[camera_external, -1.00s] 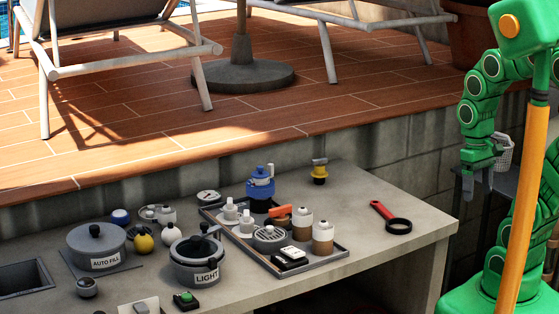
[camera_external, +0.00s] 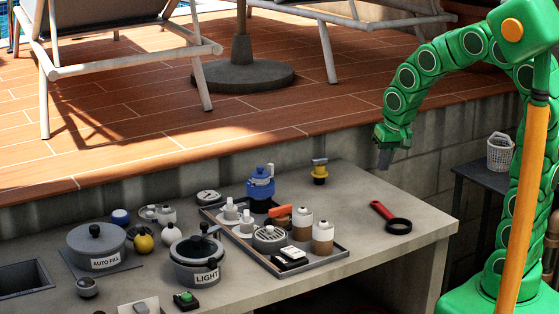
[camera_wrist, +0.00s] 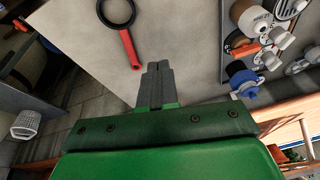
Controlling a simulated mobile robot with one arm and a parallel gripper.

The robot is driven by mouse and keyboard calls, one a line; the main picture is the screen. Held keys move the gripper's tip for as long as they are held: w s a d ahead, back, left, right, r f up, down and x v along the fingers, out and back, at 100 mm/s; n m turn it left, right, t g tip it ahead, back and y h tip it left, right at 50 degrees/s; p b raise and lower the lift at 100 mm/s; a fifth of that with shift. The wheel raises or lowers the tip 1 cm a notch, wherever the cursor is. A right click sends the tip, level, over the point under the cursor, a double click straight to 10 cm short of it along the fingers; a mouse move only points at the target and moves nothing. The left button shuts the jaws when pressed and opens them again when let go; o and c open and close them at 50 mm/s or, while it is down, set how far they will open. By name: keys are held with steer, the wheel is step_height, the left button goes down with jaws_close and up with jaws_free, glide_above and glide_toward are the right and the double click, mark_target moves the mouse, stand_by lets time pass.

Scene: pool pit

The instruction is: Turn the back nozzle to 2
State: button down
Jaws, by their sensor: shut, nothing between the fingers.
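Two small white nozzle-like fittings stand on the left part of the grey tray (camera_external: 340,250). The back one (camera_external: 229,210) is farther from the camera, and the front one (camera_external: 246,223) is just nearer. I cannot read any numbers on them. My gripper (camera_external: 385,160) is in the air above the back right of the counter, well right of the tray. It points down, shut and empty. In the wrist view my gripper (camera_wrist: 157,75) has its fingers together, with white-topped fittings at the upper right; I cannot tell which is the back nozzle.
The tray also holds a blue valve (camera_external: 260,185), an orange handle (camera_external: 279,211) and two white-topped canisters (camera_external: 322,238). A yellow valve (camera_external: 319,172) stands behind. A red-handled ring tool (camera_external: 397,225) lies on the counter. The pots (camera_external: 97,245) stand left. The counter's right end is mostly clear.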

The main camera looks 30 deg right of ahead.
steer(key=w+a+f+m+t, duration=0.1)
steer(key=w+a+f+t, duration=0.15)
steer(key=w+a, duration=0.8)
steer(key=m+t+y, duration=0.1)
steer(key=m+y, duration=0.1)
glide_toward(234, 209)
steer(key=s+d+r, duration=0.3)
steer(key=s+d, duration=0.1)
steer(key=d, duration=0.1)
steer(key=x, duration=0.9)
steer(key=shift+a+f, duration=0.3)
steer(key=shift+w+a+n, duration=0.3)
steer(key=shift+w+a, duration=0.25)
steer(key=shift+a, duration=0.3)
steer(key=shift+w+a+r, duration=0.1)
steer(key=shift+w+a, duration=0.4)
steer(key=shift+a, duration=0.4)
